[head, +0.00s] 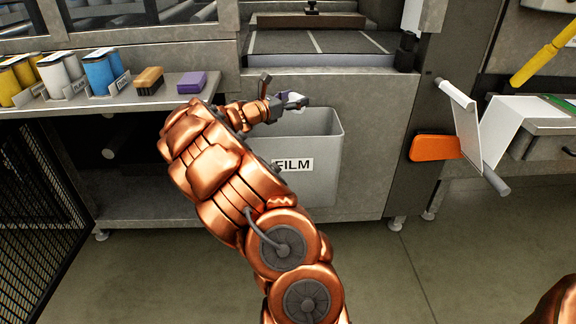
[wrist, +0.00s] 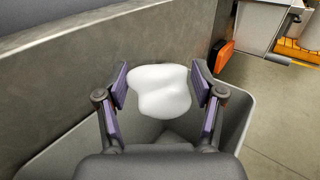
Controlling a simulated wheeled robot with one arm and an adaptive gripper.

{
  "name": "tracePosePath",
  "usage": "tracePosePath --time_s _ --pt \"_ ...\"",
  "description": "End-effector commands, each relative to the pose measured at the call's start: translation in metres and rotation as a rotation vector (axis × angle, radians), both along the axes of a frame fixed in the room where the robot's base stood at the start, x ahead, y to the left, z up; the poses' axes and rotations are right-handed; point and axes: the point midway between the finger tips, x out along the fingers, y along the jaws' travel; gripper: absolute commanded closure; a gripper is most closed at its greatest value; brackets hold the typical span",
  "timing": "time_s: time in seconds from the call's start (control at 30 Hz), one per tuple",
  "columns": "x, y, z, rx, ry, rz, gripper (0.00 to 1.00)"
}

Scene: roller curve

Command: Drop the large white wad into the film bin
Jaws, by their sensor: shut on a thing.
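The large white wad (wrist: 160,92) is a lumpy white blob between the two purple-padded fingers of my gripper (wrist: 160,85) in the wrist view. My gripper is shut on it. In the head view my gripper (head: 292,101) is over the top of the grey film bin (head: 320,185), with a bit of white between its fingers. The bin carries a white "FILM" label and stands against the machine front. In the wrist view the bin's open mouth (wrist: 238,118) lies below the wad. My arm hides the bin's left side in the head view.
A shelf (head: 190,88) at left holds yellow, white and blue containers (head: 98,72), a brown brush (head: 149,80) and a purple block (head: 192,82). An orange object (head: 434,148) and white sheet (head: 500,125) are at right. The floor in front is clear.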

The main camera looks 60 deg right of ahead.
Motion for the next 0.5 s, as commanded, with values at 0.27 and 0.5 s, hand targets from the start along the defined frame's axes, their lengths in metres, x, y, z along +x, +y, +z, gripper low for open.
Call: tracePosePath --time_s 0.27,0.5 --pt "0.0 0.0 0.0002 0.0 0.0 0.0 0.09" --pt "-0.0001 -0.0001 0.0001 0.0 0.0 0.0 0.03"
